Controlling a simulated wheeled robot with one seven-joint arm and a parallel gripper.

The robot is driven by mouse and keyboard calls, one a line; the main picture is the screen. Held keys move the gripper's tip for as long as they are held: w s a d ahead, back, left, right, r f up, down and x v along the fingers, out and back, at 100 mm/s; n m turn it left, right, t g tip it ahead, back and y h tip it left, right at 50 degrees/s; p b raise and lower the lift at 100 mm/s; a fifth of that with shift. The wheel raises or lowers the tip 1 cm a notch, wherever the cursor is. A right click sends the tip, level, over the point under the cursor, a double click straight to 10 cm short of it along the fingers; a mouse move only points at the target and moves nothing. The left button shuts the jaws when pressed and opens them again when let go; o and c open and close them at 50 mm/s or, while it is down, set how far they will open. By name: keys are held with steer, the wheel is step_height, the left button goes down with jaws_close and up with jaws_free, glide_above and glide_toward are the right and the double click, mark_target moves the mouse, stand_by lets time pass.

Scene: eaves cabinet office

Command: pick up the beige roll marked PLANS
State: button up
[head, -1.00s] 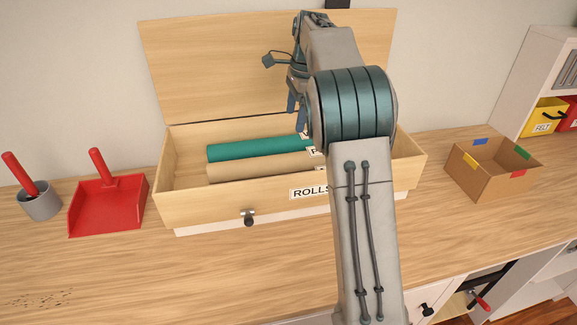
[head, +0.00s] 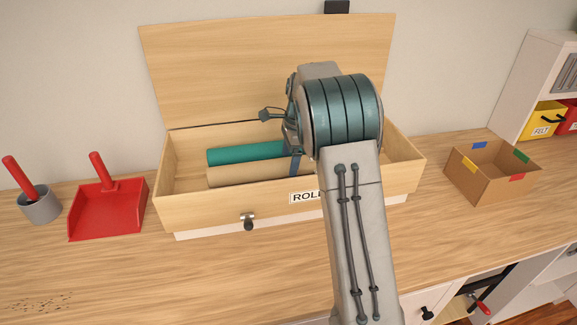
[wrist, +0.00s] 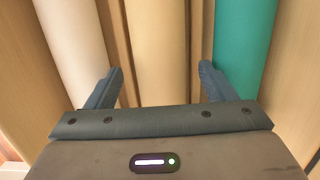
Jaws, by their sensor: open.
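The beige roll (head: 258,172) lies in the open wooden box, in front of a teal roll (head: 245,153). Its right part is hidden behind my arm, and no PLANS marking shows now. In the wrist view the beige roll (wrist: 158,48) runs between the two fingers of my gripper (wrist: 158,82). The gripper is open, with one finger on each side of the roll; I cannot tell whether either touches it. The teal roll (wrist: 243,45) is just beyond the right finger, and a pale cream roll (wrist: 75,45) is beyond the left one. In the head view my gripper (head: 295,165) reaches down into the box.
The box (head: 190,208) has its lid (head: 270,70) raised against the wall and a ROLLS label in front. A red dustpan (head: 108,208) and grey cup (head: 40,206) stand left. A cardboard box (head: 490,180) stands right.

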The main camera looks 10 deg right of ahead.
steer(key=shift+a+f, duration=0.15)
steer(key=shift+f, duration=0.6)
steer(key=c, duration=1.2)
steer(key=shift+r, duration=0.1)
